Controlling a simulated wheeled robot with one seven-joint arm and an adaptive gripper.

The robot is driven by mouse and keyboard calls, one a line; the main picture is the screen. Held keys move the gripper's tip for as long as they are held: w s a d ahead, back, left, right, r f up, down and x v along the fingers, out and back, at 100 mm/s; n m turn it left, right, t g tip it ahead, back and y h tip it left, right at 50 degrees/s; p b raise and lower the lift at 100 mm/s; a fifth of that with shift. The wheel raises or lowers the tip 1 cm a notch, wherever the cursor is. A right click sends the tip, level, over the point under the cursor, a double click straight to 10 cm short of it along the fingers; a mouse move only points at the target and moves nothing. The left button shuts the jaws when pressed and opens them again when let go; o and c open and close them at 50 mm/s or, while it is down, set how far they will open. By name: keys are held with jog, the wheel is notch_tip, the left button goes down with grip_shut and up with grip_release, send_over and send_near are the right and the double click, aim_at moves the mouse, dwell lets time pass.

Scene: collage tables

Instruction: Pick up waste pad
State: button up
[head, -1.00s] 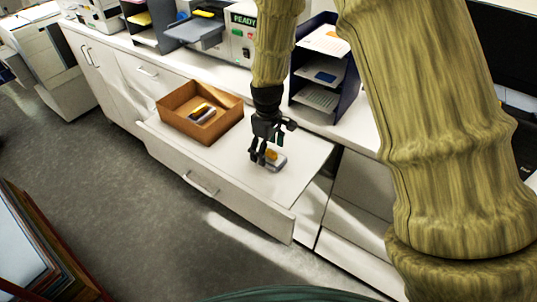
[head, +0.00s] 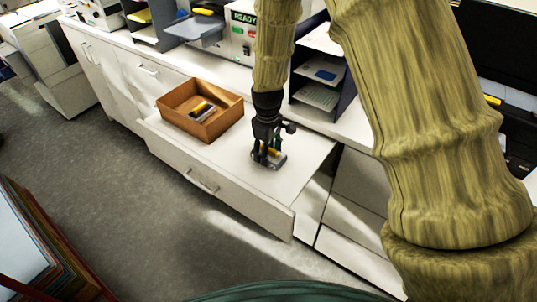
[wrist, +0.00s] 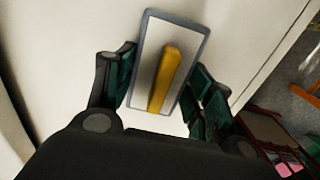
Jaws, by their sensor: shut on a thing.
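The waste pad (wrist: 190,45), a flat grey rectangle with a darker rim and a raised yellow bar, is between my fingers in the wrist view. My gripper (head: 268,154) points down and is shut on it, with one finger on each side. In the head view the pad (head: 279,162) is at the white pulled-out drawer top (head: 290,188), partly hidden by the fingers. I cannot tell whether it is touching the surface or just above it.
A brown open box (head: 178,124) to the left on the same surface holds a similar pad with a yellow bar (head: 201,109). A dark paper rack (head: 351,103) stands behind, to the right. A bare strip lies between box and gripper.

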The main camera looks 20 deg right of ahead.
jog(key=shift+w+r+b, duration=0.1)
jog(key=shift+r+b, duration=0.5)
jog(key=shift+r, duration=0.15)
jog(key=shift+r+b, duration=0.5)
jog(key=shift+r, duration=0.4)
jog(key=s+d+b, duration=0.1)
jog(key=s+d, duration=0.1)
jog(key=s, duration=0.3)
jog(key=s+d+r+b, duration=0.1)
jog(key=s+d+b, duration=0.1)
jog(key=s, duration=0.3)
jog(key=s+d+b, duration=0.2)
jog(key=s, duration=0.3)
jog(key=shift+r, duration=0.35)
